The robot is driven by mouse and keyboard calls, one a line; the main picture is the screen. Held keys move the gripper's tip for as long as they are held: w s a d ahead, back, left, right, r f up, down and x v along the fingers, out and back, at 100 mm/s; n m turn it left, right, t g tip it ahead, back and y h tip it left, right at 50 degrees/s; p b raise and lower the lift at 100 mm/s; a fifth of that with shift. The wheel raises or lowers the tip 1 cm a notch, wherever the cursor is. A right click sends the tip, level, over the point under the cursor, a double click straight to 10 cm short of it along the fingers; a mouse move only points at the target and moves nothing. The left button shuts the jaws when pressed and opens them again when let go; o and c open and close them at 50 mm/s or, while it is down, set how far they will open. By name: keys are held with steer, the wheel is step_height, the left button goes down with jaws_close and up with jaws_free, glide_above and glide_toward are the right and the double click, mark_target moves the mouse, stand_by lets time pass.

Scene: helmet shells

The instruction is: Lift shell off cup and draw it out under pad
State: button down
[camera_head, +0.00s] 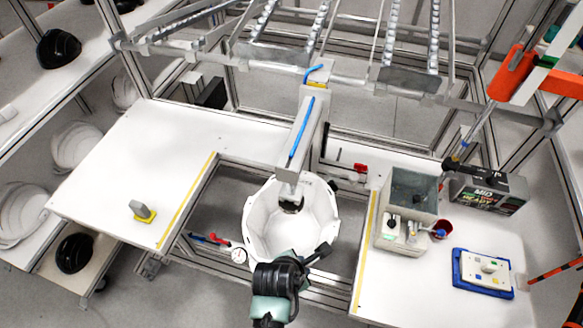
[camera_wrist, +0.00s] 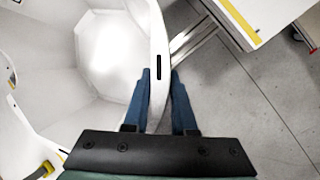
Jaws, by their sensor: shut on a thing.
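A white helmet shell (camera_head: 262,228) sits open side up in the gap of the bench, below the press arm (camera_head: 303,135). The dark round pad (camera_head: 291,204) at the arm's lower end shows against the shell's inside. In the wrist view the shell (camera_wrist: 105,45) fills the upper left, its rim running between my fingers. My gripper (camera_wrist: 160,80) is shut on this rim, one blue finger on each side. In the head view my gripper (camera_head: 322,250) is at the shell's near right edge. The cup is hidden, so I cannot tell whether the shell touches it.
A small block with a yellow base (camera_head: 142,211) stands on the left bench. A grey box fixture (camera_head: 412,192), a red cup-like holder (camera_head: 440,230) and a blue-framed panel (camera_head: 483,270) are on the right bench. Red-handled tools (camera_head: 210,239) and a dial gauge (camera_head: 239,255) are left of the shell.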

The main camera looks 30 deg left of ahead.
steer(key=shift+r, duration=0.2)
steer(key=shift+r+p, duration=0.75)
steer(key=shift+p, duration=0.3)
steer(key=shift+r, duration=0.1)
steer(key=shift+a+r+p, duration=0.2)
steer(key=shift+r+p, duration=0.75)
steer(key=shift+p, duration=0.1)
steer(key=shift+w+f, duration=0.1)
